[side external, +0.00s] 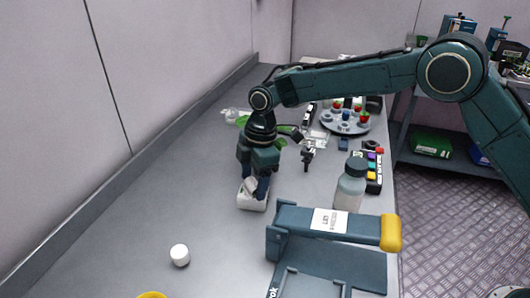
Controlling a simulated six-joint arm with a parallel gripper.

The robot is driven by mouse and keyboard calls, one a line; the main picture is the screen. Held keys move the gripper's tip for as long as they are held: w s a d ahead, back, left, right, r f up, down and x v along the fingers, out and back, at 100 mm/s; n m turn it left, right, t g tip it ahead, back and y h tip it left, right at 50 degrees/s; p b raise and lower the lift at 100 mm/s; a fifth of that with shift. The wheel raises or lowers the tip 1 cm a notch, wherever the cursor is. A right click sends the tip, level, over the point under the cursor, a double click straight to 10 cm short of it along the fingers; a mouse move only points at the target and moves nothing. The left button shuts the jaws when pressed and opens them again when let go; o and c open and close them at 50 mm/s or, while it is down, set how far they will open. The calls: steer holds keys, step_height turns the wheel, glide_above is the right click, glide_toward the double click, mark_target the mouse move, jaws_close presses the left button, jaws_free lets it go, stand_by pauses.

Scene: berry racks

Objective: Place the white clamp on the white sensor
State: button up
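My gripper (256,190) points down over a low white block (252,202) on the grey bench, left of the bottle. The block looks like the white sensor, but its details are too small to be sure. A small pale, tilted piece (250,184) shows at the fingertips, on or just above the block. It may be the white clamp. The fingers partly hide both, and I cannot tell whether they grip the piece or whether it touches the block.
A white round cap (180,255) lies at front left. A bottle (350,185) stands to the right, behind a blue press with a yellow handle end (390,233). A round tray (345,127) and small parts lie farther back. The left bench is mostly clear.

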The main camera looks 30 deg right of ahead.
step_height(320, 180, up, 12)
steer(key=d, duration=0.1)
steer(key=shift+d, duration=0.4)
stand_by(0.5)
steer(key=shift+r, duration=0.15)
stand_by(0.3)
steer(key=s+d+r+m+t, duration=0.3)
steer(key=s+d+r+m, duration=0.6)
steer(key=s+d+r, duration=0.45)
steer(key=s+d+f+m+t, duration=0.1)
steer(key=s+d+f+m, duration=0.1)
steer(key=s, duration=0.5)
steer(key=s+d+f+m+h, duration=0.1)
steer(key=s+d+f+m, duration=0.2)
steer(key=s, duration=0.4)
steer(key=s+d+f+m+t, duration=0.1)
steer(key=s+d+f+m, duration=0.1)
steer(key=s+d+m, duration=0.2)
steer(key=s+d, duration=0.2)
steer(key=s, duration=0.1)
steer(key=shift+s+d+f+t+h, duration=0.2)
steer(key=shift+d+t+h, duration=0.1)
steer(key=shift+h, duration=0.1)
